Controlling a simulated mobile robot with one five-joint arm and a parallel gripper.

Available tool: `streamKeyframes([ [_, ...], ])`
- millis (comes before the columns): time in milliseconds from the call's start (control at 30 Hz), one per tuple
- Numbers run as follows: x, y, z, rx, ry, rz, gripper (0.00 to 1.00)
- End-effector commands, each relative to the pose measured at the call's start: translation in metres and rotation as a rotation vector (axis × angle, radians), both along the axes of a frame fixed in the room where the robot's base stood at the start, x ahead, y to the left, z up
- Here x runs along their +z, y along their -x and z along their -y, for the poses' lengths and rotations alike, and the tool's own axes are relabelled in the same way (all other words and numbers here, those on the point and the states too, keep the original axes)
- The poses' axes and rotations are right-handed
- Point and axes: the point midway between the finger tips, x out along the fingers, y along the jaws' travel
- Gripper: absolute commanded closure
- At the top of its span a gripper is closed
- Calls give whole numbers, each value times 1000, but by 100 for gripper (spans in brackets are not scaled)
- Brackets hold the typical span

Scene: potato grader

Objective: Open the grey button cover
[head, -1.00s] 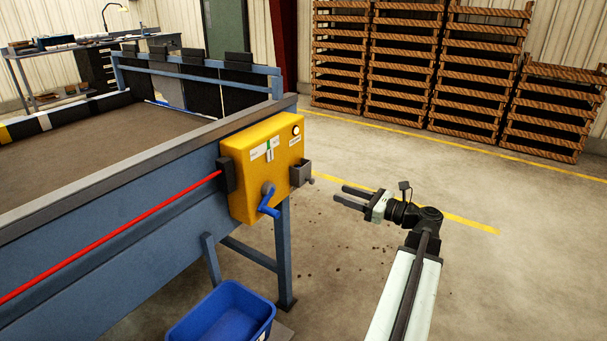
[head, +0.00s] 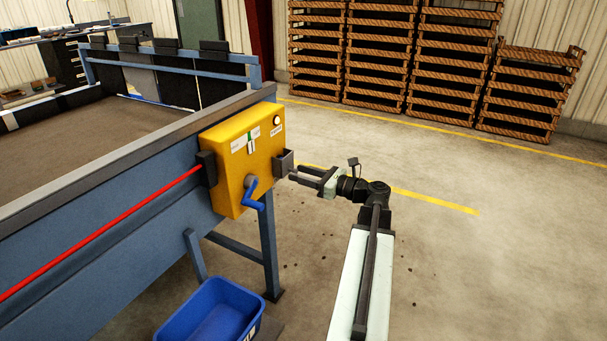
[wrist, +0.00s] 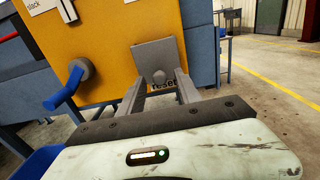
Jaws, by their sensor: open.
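The grey button cover (head: 284,163) is a small box on the right side of the yellow control box (head: 243,180).
A blue crank handle (head: 253,195) sticks out of the yellow box, left of the cover. A red bar (head: 100,230) runs along the blue machine frame. A blue bin (head: 210,312) stands on the floor below. The floor to the right is open, with stacked wooden crates (head: 380,60) behind.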

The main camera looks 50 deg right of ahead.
Motion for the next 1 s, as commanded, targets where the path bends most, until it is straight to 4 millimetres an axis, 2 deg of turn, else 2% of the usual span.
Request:
streamKeyframes([
  [100, 0, 0, 0, 0, 0, 0, 60],
  [133, 0, 0, 0, 0, 0, 0, 62],
  [267, 0, 1, 0, -1, 0, 0, 98],
  [300, 0, 1, 0, -1, 0, 0, 100],
  [1000, 0, 1, 1, -2, 0, 0, 100],
])
